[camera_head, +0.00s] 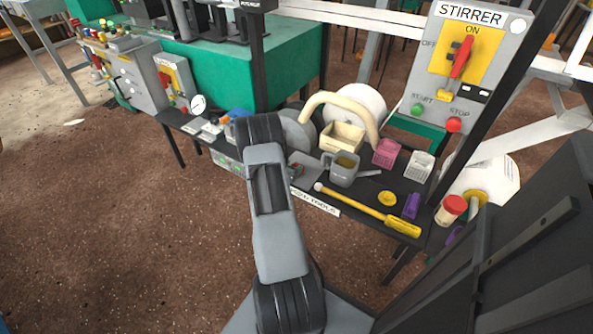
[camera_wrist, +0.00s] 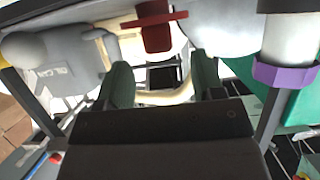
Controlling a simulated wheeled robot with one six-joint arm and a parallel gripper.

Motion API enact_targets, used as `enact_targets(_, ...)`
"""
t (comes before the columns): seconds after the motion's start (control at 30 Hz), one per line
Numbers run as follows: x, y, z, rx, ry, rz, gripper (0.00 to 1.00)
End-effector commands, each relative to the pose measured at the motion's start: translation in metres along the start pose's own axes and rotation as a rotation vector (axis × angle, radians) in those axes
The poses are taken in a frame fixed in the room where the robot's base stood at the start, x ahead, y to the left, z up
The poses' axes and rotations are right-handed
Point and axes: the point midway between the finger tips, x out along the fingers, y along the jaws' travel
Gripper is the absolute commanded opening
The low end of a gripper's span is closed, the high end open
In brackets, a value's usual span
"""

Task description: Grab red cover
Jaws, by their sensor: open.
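In the wrist view a dark red piece (camera_wrist: 155,28), with a flat bar and a narrower stem, shows at the top centre, ahead of the gap between my fingers. My gripper (camera_wrist: 163,78) is open and nothing shows between its two dark fingers. A jar with a red lid (camera_head: 454,204) stands at the table's right end. I cannot tell for sure which is the red cover.
The STIRRER panel (camera_head: 424,70) rises at the right. In the wrist view a purple ring (camera_wrist: 285,74) surrounds a white cylinder at right.

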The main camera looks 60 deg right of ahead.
Motion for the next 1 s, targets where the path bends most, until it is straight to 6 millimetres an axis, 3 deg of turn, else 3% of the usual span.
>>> enact_targets(0.1,0.020,0.001,0.003,0.004,0.002,0.003,0.62)
enact_targets(0.3,0.040,0.001,0.002,0.002,0.001,0.002,0.62)
enact_targets(0.63,0.043,0.001,0.000,0.001,0.000,0.001,0.61)
enact_targets(1.0,0.043,0.001,0.000,0.001,0.000,0.001,0.25)
